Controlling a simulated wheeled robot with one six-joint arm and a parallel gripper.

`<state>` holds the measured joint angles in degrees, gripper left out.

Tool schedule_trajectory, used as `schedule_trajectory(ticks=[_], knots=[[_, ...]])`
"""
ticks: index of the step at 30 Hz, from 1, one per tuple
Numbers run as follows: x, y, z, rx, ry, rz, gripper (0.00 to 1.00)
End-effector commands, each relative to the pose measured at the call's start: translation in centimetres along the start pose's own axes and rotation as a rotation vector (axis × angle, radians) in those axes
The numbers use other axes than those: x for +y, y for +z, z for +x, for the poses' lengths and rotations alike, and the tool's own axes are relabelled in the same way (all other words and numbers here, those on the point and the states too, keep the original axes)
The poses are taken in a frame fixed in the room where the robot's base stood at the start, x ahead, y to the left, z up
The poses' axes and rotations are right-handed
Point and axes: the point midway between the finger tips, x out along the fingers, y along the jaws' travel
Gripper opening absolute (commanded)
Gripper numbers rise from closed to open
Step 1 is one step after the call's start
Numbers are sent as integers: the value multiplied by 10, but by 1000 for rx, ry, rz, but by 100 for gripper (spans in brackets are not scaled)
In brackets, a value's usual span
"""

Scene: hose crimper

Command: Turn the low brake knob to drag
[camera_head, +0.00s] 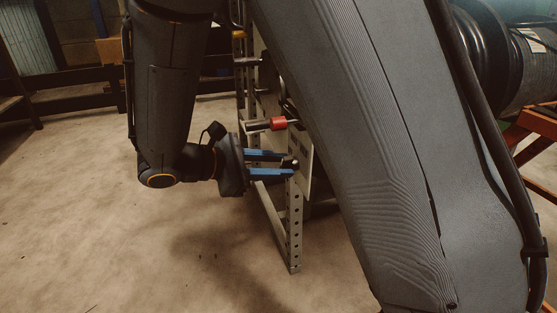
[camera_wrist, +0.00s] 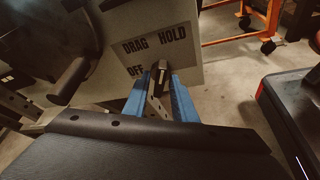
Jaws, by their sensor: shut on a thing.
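The low brake knob (camera_wrist: 160,72) is small and dark with a pale line on its face. It stands out from a light panel (camera_wrist: 185,60) labelled DRAG, HOLD and OFF. In the wrist view the knob's upper end lies near the gap between DRAG and HOLD; its exact setting is hard to tell. My gripper (camera_wrist: 157,88) has its two blue fingers on either side of the knob, shut on it. In the head view my gripper (camera_head: 290,163) reaches from the left to the knob at the panel (camera_head: 306,160), and the labels are not readable.
A perforated metal post (camera_head: 295,235) stands below the panel. A dark cylindrical handle (camera_wrist: 69,80) stands left of the labels. Open floor (camera_head: 90,200) lies left. My arm hides much of the machine.

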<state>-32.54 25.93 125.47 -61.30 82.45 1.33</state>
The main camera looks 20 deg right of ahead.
Motion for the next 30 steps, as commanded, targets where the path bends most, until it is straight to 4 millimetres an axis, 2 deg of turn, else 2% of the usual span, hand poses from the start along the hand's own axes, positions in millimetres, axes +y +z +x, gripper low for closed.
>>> schedule_trajectory(ticks=[5, 30], knots=[[0, 5, -2, -1, -34, -76, 2], [3, 2, -1, 1, -227, -537, 2]])
